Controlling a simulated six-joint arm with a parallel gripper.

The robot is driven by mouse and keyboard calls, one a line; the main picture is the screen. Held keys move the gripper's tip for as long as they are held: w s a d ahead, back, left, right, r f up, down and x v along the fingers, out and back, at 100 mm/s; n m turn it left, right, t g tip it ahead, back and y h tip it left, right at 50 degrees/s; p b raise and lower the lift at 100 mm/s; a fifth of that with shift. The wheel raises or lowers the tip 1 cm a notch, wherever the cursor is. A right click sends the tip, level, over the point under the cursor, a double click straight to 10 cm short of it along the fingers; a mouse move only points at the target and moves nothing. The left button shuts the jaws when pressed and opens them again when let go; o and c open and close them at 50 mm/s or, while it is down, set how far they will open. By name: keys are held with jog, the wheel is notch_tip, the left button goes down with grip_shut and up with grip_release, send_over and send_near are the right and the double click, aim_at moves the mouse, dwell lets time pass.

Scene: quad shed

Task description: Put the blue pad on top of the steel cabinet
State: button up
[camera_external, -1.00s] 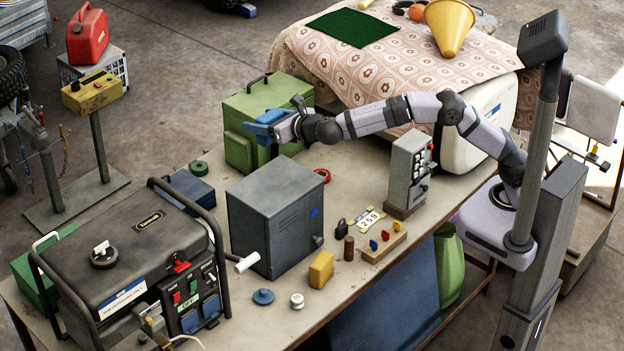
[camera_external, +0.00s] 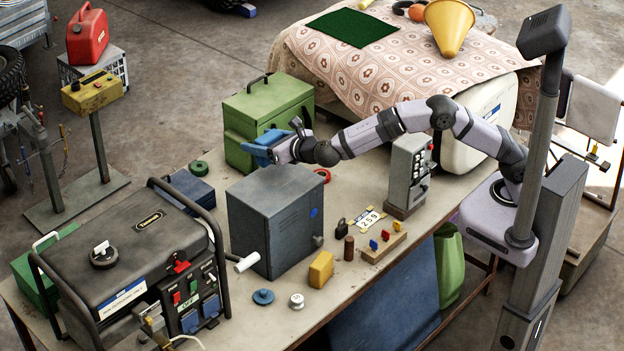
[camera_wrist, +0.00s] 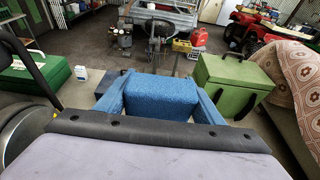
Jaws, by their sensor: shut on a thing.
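My gripper (camera_external: 274,146) is shut on the blue pad (camera_external: 259,156), which is held above the back part of the steel cabinet (camera_external: 268,222). In the wrist view the blue pad (camera_wrist: 158,96) sits between my two blue fingers. The pad appears apart from the cabinet's top, with a small gap below it. The grey steel cabinet stands upright on the workbench, its top bare. It is hidden in the wrist view.
A green metal box (camera_external: 262,112) stands just behind my gripper. A black generator (camera_external: 135,255) is at the left of the workbench (camera_external: 345,268). A grey control box (camera_external: 406,172) stands to the right. Small items lie in front of the cabinet.

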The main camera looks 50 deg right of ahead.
jog(key=shift+f+p, duration=0.45)
jog(key=shift+f, duration=1.3)
jog(key=shift+f, duration=0.2)
jog(key=o, duration=1)
jog(key=shift+r, duration=0.15)
jog(key=shift+r, duration=0.15)
jog(key=shift+s, duration=0.35)
jog(key=b+v, duration=0.4)
jog(key=v, duration=0.7)
jog(key=shift+s+r, duration=0.15)
